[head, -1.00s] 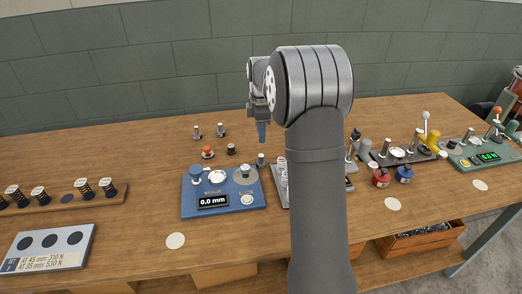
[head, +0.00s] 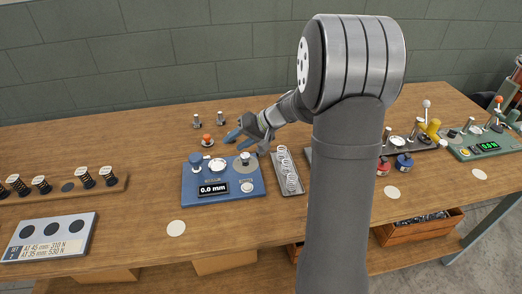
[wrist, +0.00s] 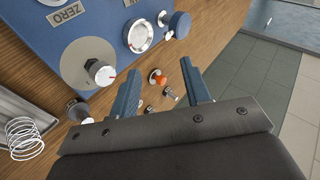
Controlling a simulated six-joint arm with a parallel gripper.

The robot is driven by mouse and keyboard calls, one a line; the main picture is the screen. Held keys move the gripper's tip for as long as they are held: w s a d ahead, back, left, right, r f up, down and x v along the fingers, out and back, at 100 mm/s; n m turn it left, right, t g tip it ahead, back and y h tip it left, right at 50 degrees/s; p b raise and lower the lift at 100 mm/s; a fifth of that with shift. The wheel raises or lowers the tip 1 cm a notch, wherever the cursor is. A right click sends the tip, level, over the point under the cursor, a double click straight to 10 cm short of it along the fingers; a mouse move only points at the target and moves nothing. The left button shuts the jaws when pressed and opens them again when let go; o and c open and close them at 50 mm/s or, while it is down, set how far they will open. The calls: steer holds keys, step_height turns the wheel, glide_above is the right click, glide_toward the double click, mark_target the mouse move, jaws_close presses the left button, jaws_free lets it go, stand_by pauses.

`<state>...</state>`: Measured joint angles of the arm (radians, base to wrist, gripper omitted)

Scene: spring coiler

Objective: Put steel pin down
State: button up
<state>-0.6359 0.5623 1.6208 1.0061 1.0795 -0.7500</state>
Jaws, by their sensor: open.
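Two small steel pins stand upright near the back of the table, a left one (head: 197,121) and a right one (head: 221,119). Small steel posts also show between my fingers in the wrist view (wrist: 171,97), beyond the fingertips; I cannot tell which pin the task means. My gripper (head: 232,134) is open with its blue fingers spread, tilted low behind the blue gauge box. In the wrist view my gripper (wrist: 160,88) holds nothing between its fingers. A dark-based steel piece (wrist: 78,111) sits by the box corner, partly behind my gripper body.
The blue gauge box (head: 222,188) reads 0.0 mm. An orange-topped piece (head: 207,140) stands just behind it. A tray of springs (head: 287,172) lies to its right. A spring rack (head: 65,190) and a plate (head: 50,236) lie left. The table behind the pins is clear.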

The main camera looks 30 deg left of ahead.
steer(key=w+d+f+m+t+y, duration=0.1)
steer(key=d+m+t, duration=0.55)
steer(key=m, duration=1.05)
steer(key=w+d+f+m+t+y, duration=0.15)
steer(key=d+m+t, duration=0.5)
steer(key=m, duration=1.05)
steer(key=shift+n+g, duration=0.3)
steer(key=shift+g, duration=0.3)
steer(key=x, duration=1)
steer(key=shift+w+d+f, duration=0.1)
steer(key=shift+d+f, duration=0.2)
steer(key=shift+f, duration=0.05)
steer(key=shift+w+r+x, duration=0.1)
steer(key=shift+w+x, duration=0.05)
steer(key=shift+x, duration=1.2)
steer(key=shift+w+r+x, duration=0.1)
steer(key=shift+x, duration=1.25)
steer(key=shift+c, duration=0.4)
steer(key=shift+y, duration=0.25)
jaws_close()
